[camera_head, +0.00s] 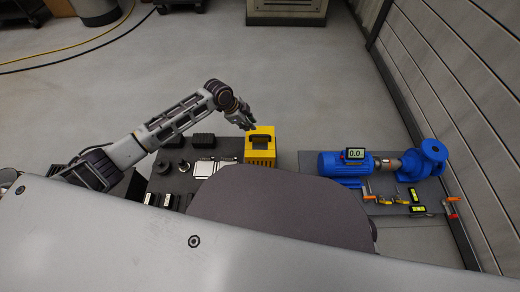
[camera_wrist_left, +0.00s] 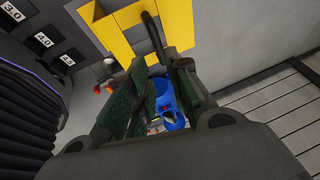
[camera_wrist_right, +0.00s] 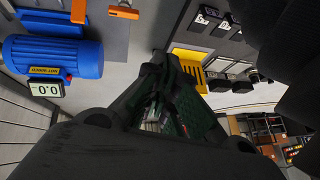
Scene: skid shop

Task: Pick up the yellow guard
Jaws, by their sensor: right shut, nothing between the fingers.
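The yellow guard (camera_head: 262,158) stands at the right end of the dark bench in the head view, with a dark handle on top. My left gripper (camera_head: 246,122) is just beyond and left of its top. In the left wrist view the yellow guard (camera_wrist_left: 118,32) is at the top, and its black handle (camera_wrist_left: 152,28) runs down toward the gap between the fingers of my left gripper (camera_wrist_left: 164,70). The fingers are apart; whether they touch the handle I cannot tell. My right gripper (camera_wrist_right: 163,68) is shut and empty; part of the yellow guard (camera_wrist_right: 190,65) shows beyond it.
A blue pump and motor (camera_head: 345,166) with a display sit on a grey plate (camera_head: 310,188) to the right. A slatted wall (camera_head: 440,110) bounds the right side.

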